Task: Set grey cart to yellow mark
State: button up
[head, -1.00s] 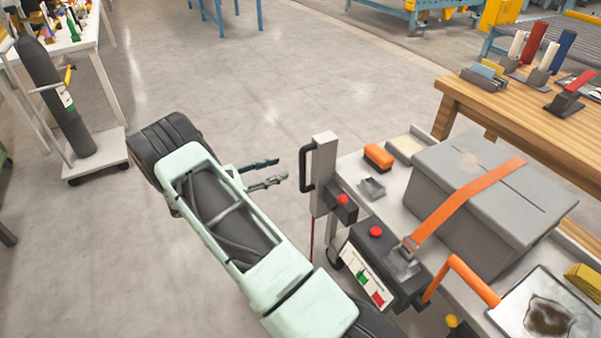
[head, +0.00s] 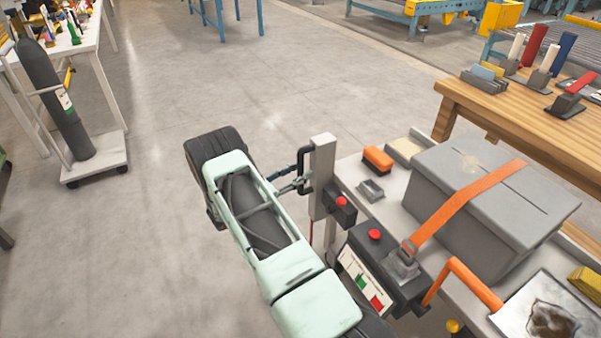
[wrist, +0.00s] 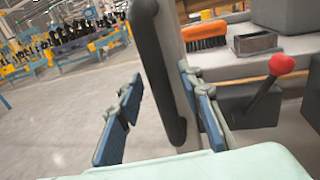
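The grey cart (head: 395,188) stands at right in the head view, bearing a strapped grey box (head: 490,190). A grey post (head: 322,175) at its near left corner carries an upright black handle (head: 303,170). The handle also shows large in the wrist view (wrist: 160,70). My gripper (head: 296,182) is at this handle. In the wrist view my gripper (wrist: 157,92) is open, with one blue-padded finger on each side of the handle. A clear gap shows on the left; contact on the right cannot be told. No yellow floor mark is visible.
A wooden bench (head: 465,105) stands close behind the cart at right. A white trolley (head: 97,160) with a dark cylinder (head: 58,105) is at left. The floor between is clear.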

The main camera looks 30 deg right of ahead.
jog(key=shift+d, duration=0.45)
jog(key=shift+c, duration=0.3)
grip_shut()
